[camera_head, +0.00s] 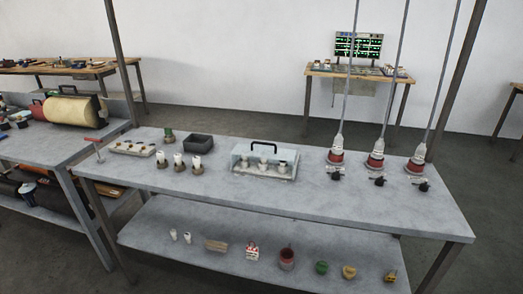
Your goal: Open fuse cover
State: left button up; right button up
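The fuse cover (243,151) is a clear box with a black handle (265,144) on top. It sits shut over a pale base (262,174) in the middle of the grey table. Several light fuse-like pieces with dark parts (264,165) show through its clear wall. To its left, several white cylinders (178,161) stand upright in brown holders. Neither of my grippers is in the head view.
Three red-and-grey fittings on poles (375,160) stand at the table's right, with black knobs before them. A dark open tray (198,143), a pale strip with small pieces (132,148) and a red-handled tool (95,142) lie left. The grey tabletop (330,205) is clear in front.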

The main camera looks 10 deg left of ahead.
aim_at(235, 153)
jog(key=i+l, duration=0.25)
jog(key=i, duration=0.2)
jog(key=i+l+u, duration=0.15)
jog(key=u, duration=0.25)
jog(key=i+l+u, duration=0.2)
jog(key=u, duration=0.2)
jog(key=i+l, duration=0.05)
